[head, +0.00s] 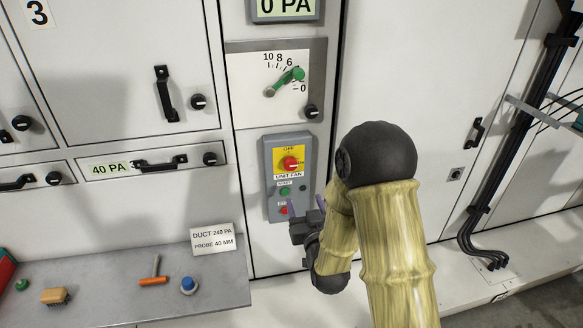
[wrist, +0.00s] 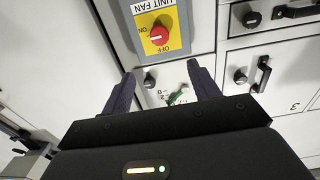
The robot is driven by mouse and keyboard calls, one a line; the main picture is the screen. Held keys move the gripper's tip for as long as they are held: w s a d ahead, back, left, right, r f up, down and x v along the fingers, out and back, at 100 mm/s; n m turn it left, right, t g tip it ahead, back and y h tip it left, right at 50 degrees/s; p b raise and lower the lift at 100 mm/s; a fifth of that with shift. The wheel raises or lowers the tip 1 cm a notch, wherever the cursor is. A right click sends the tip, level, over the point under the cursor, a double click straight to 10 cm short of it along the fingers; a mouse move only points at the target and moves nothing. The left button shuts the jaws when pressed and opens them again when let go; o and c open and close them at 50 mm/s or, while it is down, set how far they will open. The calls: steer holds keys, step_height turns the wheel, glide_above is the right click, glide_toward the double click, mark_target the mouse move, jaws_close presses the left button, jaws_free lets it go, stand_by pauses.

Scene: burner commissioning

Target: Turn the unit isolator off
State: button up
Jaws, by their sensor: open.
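The unit isolator is a red rotary knob (head: 290,163) on a yellow plate, on the grey UNIT FAN box (head: 269,204) on the cabinet front. OFF is printed above the knob. In the wrist view the knob (wrist: 159,35) shows upside down, with ON at its left and OFF below. I cannot tell which mark the knob points to. My gripper (head: 306,206) is open and empty, near the box's lower right part, below the knob and apart from it. In the wrist view the gripper (wrist: 160,72) has its two fingers spread, with the knob beyond them.
Below the knob are a green button (head: 284,192) and a red button (head: 284,210). A dial plate with a green lever (head: 286,82) is above. A grey shelf (head: 110,293) at lower left holds a brush (head: 55,296), a hammer-like tool (head: 153,279) and a blue-topped item (head: 189,285).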

mark_target(291, 165)
steer(key=x, duration=1.7)
steer(key=shift+w+f, duration=0.1)
steer(key=c, duration=1)
